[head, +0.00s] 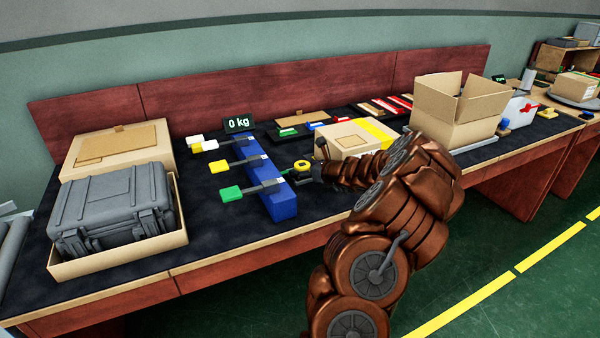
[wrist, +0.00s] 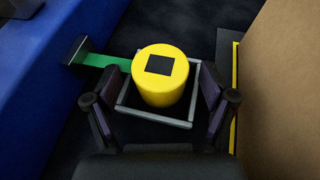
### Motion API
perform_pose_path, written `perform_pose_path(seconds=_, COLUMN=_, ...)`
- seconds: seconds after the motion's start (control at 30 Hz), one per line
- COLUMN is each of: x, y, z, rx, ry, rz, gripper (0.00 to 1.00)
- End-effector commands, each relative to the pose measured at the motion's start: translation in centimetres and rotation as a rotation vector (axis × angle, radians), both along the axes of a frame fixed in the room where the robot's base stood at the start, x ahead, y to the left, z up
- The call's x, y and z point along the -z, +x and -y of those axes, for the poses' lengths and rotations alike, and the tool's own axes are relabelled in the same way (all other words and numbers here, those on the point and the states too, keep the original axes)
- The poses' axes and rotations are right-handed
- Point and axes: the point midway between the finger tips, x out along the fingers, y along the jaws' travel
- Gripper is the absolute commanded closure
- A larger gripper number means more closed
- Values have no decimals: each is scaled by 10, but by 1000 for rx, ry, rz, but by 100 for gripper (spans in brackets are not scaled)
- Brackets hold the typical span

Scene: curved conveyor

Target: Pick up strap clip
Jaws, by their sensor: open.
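A yellow round piece (wrist: 160,72) with a black square on top sits within a thin grey square frame (wrist: 126,98) in the wrist view. A green strip (wrist: 108,61) runs left from it to a dark grey end piece (wrist: 79,51). I take this yellow piece for the strap clip, but cannot be sure. In the head view it is the small yellow piece (head: 301,165) right of the blue bar. My gripper (wrist: 160,84) is open, one finger on each side of the yellow piece and frame, with no clear contact. It also shows in the head view (head: 313,172).
A blue bar (head: 270,180) with coloured-handled pieces stands close left. A cardboard box with yellow tape (head: 342,139) stands close right. A grey case (head: 110,205) sits in a shallow tray (head: 120,257) at far left. Dark mat (head: 225,222) is clear in front.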

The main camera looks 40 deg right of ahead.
Motion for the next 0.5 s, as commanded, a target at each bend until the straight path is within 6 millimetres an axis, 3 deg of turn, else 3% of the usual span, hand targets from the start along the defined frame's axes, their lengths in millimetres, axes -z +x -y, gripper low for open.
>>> perform_pose_path(seconds=0.3, x=1, y=5, z=1, rx=1, ry=-2, rz=2, gripper=16)
perform_pose_path(seconds=0.5, x=1, y=5, z=1, rx=1, ry=-1, rz=1, gripper=36)
